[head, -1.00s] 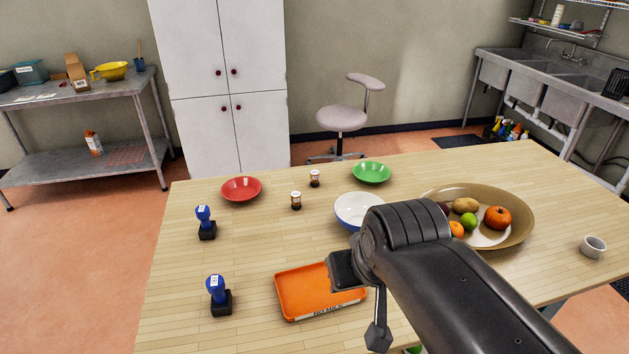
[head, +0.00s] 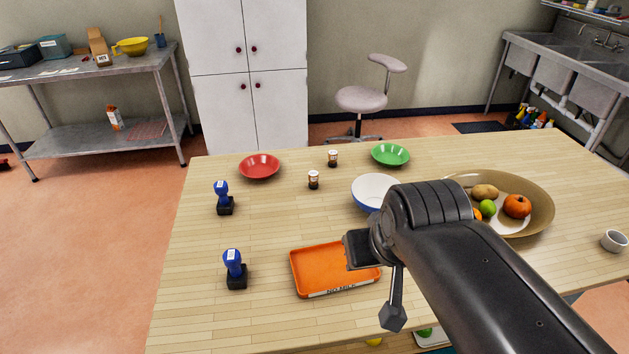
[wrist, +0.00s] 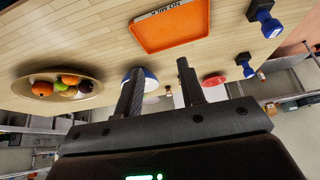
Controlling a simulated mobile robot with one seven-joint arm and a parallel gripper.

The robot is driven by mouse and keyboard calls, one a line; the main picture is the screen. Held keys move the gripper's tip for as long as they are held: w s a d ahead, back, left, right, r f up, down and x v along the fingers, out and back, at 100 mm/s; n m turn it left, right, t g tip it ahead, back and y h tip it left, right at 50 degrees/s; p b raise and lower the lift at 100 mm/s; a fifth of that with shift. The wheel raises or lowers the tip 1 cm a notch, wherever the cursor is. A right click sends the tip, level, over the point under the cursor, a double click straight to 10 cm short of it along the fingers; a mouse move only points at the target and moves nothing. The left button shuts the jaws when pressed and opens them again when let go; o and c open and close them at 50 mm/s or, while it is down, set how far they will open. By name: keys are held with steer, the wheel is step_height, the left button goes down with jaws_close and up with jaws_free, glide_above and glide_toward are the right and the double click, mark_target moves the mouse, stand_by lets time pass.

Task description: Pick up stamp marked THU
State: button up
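Two blue-handled stamps with black bases stand upright on the left part of the table. The far stamp (head: 222,198) and the near stamp (head: 235,269) each carry a small white label, too small to read, so I cannot tell which is marked THU. In the wrist view one stamp (wrist: 246,66) is at the right and another (wrist: 265,18) at the upper right. My gripper (wrist: 156,75) is open and empty in the wrist view, its two fingers apart, above the table and away from both stamps. In the head view my arm hides most of it.
An orange tray (head: 335,270) lies right of the near stamp. A red plate (head: 260,167), a green plate (head: 390,155), two small jars, a blue-white bowl (head: 372,191) and a fruit platter (head: 543,208) stand farther back or right. The table (head: 190,320) is clear around the stamps.

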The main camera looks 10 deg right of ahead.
steer(key=shift+o, duration=0.2)
steer(key=o, duration=0.3)
steer(key=shift+o, duration=0.2)
